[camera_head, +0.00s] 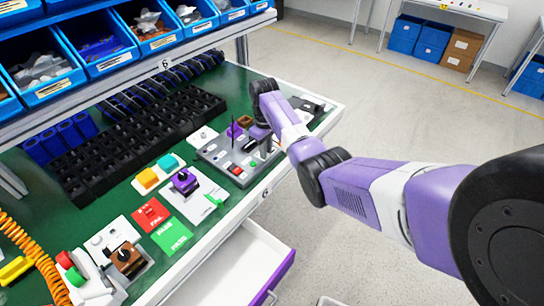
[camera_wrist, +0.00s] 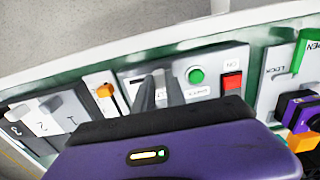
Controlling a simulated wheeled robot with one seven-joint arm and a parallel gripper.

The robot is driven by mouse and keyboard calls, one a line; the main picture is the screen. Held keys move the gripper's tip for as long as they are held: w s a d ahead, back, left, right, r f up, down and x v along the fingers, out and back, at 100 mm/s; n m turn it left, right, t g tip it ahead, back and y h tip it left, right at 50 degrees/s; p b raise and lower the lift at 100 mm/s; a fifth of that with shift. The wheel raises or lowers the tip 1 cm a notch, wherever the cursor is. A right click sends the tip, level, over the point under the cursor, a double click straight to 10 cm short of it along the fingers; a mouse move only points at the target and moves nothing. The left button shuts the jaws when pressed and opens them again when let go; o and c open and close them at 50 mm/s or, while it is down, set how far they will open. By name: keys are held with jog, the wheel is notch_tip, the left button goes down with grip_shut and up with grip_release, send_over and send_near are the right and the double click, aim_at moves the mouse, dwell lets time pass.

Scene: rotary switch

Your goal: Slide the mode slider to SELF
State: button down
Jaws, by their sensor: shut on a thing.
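My gripper (camera_wrist: 160,88) is low over a light grey control panel (camera_wrist: 212,68) in the wrist view, with its two dark fingers close together. It is shut on a small light-coloured piece (camera_wrist: 160,85), which looks like the slider's knob; the fingers cover most of it. The panel's lettering is too small and tilted to read, so I cannot tell where SELF is or where the knob stands. In the head view the grey panel (camera_head: 213,151) lies near the bench's front edge, and my gripper (camera_head: 262,140) is over its right part.
A green button (camera_wrist: 196,75) and a red button (camera_wrist: 232,81) sit beside the fingers. An orange slider knob (camera_wrist: 105,90) is on the neighbouring panel. An open drawer (camera_head: 235,265) juts out below the bench.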

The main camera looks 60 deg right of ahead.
jog(key=c, duration=1.4)
grip_release()
jog(key=shift+w+a, duration=0.1)
jog(key=shift+a, duration=0.15)
jog(key=shift+o, duration=0.2)
jog(key=shift+r, duration=3.95)
